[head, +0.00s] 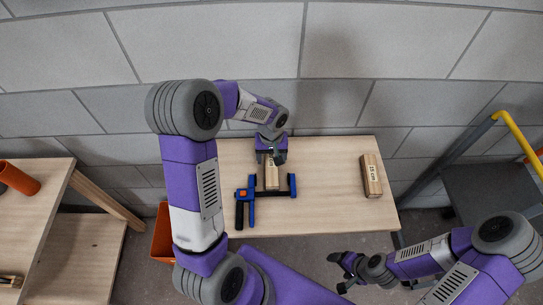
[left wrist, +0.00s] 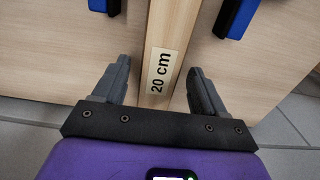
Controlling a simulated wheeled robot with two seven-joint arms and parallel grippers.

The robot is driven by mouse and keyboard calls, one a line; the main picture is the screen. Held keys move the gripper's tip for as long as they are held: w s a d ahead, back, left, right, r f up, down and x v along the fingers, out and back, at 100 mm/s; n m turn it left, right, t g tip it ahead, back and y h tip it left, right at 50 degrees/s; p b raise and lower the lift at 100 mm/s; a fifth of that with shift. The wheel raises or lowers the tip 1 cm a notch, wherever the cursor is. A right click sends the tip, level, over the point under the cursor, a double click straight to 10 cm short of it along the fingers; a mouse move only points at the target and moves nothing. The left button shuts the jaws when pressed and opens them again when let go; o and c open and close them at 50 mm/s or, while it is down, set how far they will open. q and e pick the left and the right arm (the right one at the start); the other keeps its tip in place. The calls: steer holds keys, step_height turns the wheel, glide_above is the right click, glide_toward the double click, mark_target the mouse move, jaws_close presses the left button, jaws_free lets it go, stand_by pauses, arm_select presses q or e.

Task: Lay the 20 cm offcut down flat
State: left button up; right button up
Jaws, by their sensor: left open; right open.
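The 20 cm offcut (left wrist: 160,75) is a pale wooden batten with a printed label. It also shows in the head view (head: 271,181), between blue and black clamp parts on the table. My left gripper (head: 270,161) is open over its far end. In the left wrist view the two fingers (left wrist: 158,72) stand on either side of the offcut, with gaps on both sides. I cannot tell whether the offcut rests flat or on edge; its far end is hidden under the gripper. My right gripper (head: 338,273) is open and empty, in front of the table.
A 15 cm offcut (head: 371,177) lies at the table's (head: 335,205) right. An orange bin (head: 162,235) is at left. The table between the clamp and 15 cm offcut is clear.

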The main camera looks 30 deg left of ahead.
mark_target(271, 160)
arm_select(q)
step_height(271, 160, up, 12)
steer(key=p, duration=0.2)
